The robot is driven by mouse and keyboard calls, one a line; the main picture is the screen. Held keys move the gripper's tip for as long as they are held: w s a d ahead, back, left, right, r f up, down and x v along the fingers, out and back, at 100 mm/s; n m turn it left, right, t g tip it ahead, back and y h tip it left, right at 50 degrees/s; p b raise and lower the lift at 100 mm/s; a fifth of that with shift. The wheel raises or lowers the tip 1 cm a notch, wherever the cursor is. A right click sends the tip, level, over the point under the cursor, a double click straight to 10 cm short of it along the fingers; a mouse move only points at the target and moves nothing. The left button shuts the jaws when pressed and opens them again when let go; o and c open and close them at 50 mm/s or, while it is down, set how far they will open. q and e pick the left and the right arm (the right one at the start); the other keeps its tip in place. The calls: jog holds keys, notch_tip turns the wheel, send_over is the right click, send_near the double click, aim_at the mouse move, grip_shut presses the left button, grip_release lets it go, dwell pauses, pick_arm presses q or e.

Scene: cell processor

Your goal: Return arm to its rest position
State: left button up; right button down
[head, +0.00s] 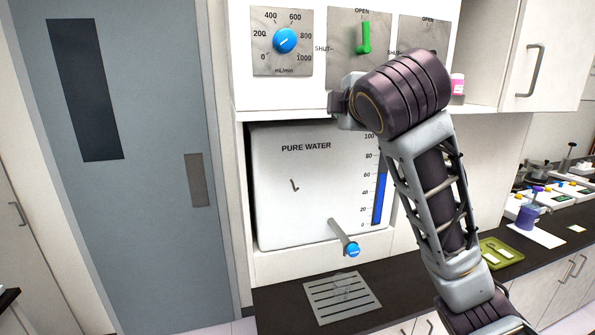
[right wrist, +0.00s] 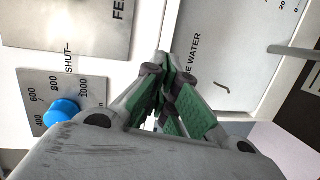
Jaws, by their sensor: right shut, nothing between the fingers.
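My right arm (head: 430,180) comes in from the lower right of the head view and reaches up in front of the white dispenser. Its bent upper end covers part of the valve panels and the right edge of the water tank. In the right wrist view my right gripper (right wrist: 163,82) has its green-padded fingers together, with nothing between them. It points toward the white front by the PURE WATER label, and I see no clear contact. In the head view its fingers are hidden or cannot be made out. My left gripper is in neither view.
A blue flow knob (head: 285,41) and a green valve lever (head: 363,38) sit above the water tank (head: 300,215). A blue-tipped tap (head: 352,249) juts out over a drain grate (head: 343,297). The counter at right holds a green tray (head: 497,253) and labware.

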jog(key=d+f+m+g, duration=0.2)
jog(key=f+m, duration=0.1)
jog(key=f, duration=0.9)
jog(key=s+d+f+m+g, duration=0.1)
jog(key=d+f+m+g, duration=0.1)
jog(key=f, duration=1)
jog(key=d+f+m+g, duration=0.1)
jog(key=f+m+g, duration=0.15)
jog(key=f, duration=0.95)
jog(key=s+d+f+m+g+h, duration=0.1)
jog(key=s+d+f+m+g, duration=0.25)
jog(key=s+f, duration=0.95)
jog(key=s+d+f+m+g, duration=0.3)
jog(key=s+d+f+m, duration=0.2)
jog(key=s+f, duration=0.8)
notch_tip(320, 180, down, 36)
jog(key=s+r+g, duration=0.1)
jog(key=s, duration=0.1)
jog(key=s+d+f, duration=0.2)
jog(key=s+f, duration=0.7)
jog(key=s, duration=0.2)
jog(key=s+d+f+g, duration=0.1)
jog(key=s+d+f, duration=0.1)
jog(key=s+f, duration=0.8)
jog(key=shift+s, duration=0.35)
